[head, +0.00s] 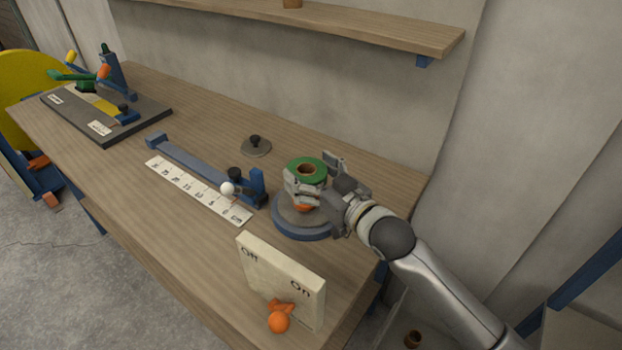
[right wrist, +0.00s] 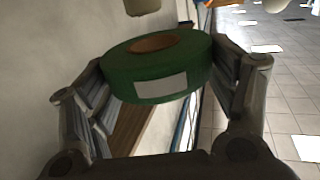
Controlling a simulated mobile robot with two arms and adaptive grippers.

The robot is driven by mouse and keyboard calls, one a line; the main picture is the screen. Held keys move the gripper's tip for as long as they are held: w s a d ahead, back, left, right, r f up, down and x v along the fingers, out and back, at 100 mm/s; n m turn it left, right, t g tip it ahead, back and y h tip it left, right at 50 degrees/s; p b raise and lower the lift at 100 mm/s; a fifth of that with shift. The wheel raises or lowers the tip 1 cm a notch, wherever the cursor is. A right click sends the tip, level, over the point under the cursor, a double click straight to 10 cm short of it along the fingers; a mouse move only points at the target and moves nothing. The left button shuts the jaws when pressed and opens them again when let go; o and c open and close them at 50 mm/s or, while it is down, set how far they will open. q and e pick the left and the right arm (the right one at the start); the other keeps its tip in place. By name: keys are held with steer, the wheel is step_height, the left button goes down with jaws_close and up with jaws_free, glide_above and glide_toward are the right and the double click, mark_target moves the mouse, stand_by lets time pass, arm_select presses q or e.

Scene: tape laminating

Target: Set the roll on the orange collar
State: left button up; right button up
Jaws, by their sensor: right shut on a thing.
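The roll, a green ring with a brown core, (head: 307,166) is held by my right gripper (head: 318,175) above the round blue-rimmed base. In the right wrist view the roll (right wrist: 158,68) sits between the two fingers, with a white label facing the camera. The orange collar (head: 304,207) shows only in part, below the roll and behind a finger, at the middle of the grey-topped base (head: 298,230). The roll looks above the collar; whether they touch cannot be told. My left gripper is in neither view.
A white Off/On panel with an orange lever (head: 279,279) stands at the table's front. A blue rail (head: 205,168) and a numbered strip (head: 196,190) lie to the left. A grey disc with a black knob (head: 256,147) lies behind. A fixture board (head: 105,115) sits far left.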

steer(key=shift+f, duration=0.95)
steer(key=shift+f, duration=0.6)
steer(key=o, duration=1)
steer(key=shift+o, duration=0.2)
